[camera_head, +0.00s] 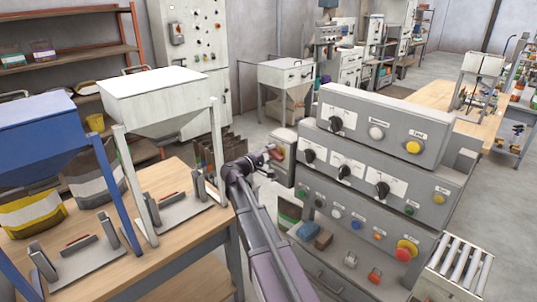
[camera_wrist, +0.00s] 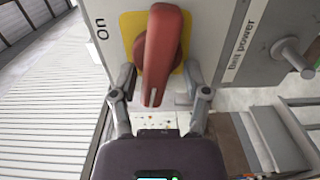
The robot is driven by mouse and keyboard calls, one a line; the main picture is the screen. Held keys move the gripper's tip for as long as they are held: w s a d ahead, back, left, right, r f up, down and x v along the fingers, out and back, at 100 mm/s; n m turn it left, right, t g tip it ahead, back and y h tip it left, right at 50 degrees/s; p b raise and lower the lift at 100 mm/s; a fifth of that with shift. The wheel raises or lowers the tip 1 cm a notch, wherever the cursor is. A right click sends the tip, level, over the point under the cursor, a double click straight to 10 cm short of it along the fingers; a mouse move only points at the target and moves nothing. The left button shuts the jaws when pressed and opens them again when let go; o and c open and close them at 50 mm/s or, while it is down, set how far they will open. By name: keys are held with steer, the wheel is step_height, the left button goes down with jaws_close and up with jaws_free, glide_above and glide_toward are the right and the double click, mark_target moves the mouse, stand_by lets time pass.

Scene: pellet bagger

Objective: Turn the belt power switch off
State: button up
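The belt power switch is a red rotary handle (camera_wrist: 160,58) on a yellow plate (camera_wrist: 130,28), fixed to a grey box, in the wrist view. Its free end with a white mark points down in the picture. An "on" label (camera_wrist: 100,30) is left of the plate and a "belt power" label (camera_wrist: 242,40) is at right. My gripper (camera_wrist: 160,82) is open, with one finger on each side of the handle and gaps visible between. In the head view my gripper (camera_head: 266,156) is beside the small switch box (camera_head: 284,138); the handle there is largely hidden.
A grey control console (camera_head: 370,165) with knobs and coloured buttons stands right of my arm. A wooden bench (camera_head: 160,260) with white and blue hoppers is at left. In the wrist view a metal peg (camera_wrist: 292,55) sticks out at right.

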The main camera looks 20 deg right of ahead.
steer(key=shift+w+a, duration=0.15)
steer(key=shift+a, duration=0.05)
steer(key=v, duration=1.2)
steer(key=shift+s+d, duration=0.1)
steer(key=shift+s, duration=0.1)
stand_by(0.3)
steer(key=s+a+f+m+g+y, duration=0.2)
steer(key=s+f+y, duration=0.4)
steer(key=s+f, duration=0.2)
steer(key=s+a+f+m+g+y, duration=0.1)
steer(key=s+a+f+g+y, duration=0.15)
steer(key=s+f+y, duration=0.45)
steer(key=s+a+f+m+g+y, duration=0.1)
steer(key=s+a+f+y, duration=0.2)
steer(key=s+a, duration=0.3)
steer(key=shift+s+a+f+y, duration=0.3)
steer(key=shift+s+y, duration=0.2)
steer(key=shift+s, duration=0.7)
